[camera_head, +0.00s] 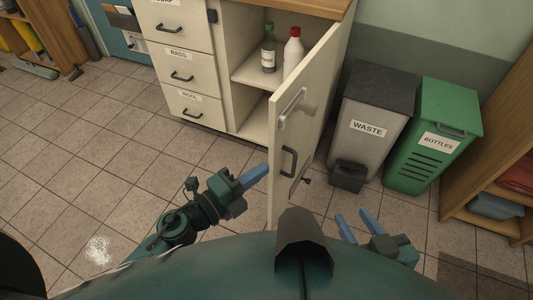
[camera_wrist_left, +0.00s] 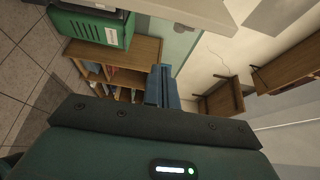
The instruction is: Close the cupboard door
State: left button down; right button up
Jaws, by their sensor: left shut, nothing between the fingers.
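The cream cupboard door (camera_head: 310,110) stands wide open in the head view, swung out towards me, hinged at the cupboard's right side. My right gripper (camera_head: 352,224) is open and empty, low on the door's right side. The cupboard (camera_head: 235,122) shows its open interior.
A green-capped bottle (camera_head: 268,55) and a white red-capped bottle (camera_head: 293,55) stand on the cupboard shelf. Labelled drawers (camera_head: 185,72) are at its left. A grey waste bin (camera_head: 365,120) and a green bottles bin (camera_head: 432,135) stand right of the door.

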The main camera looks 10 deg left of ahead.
aim_at(274, 143)
pick_arm(q)
jog(key=x, duration=1)
jog(key=shift+w+a+r, duration=0.1)
jog(key=shift+w+a, duration=0.1)
jog(key=shift+a, duration=0.45)
jog(key=shift+w+a+f, duration=0.1)
jog(key=shift+w+a, duration=0.1)
jog(key=shift+a, duration=0.5)
jog(key=shift+w+a+r, duration=0.1)
jog(key=shift+w+a, duration=0.15)
jog(key=shift+a, duration=0.4)
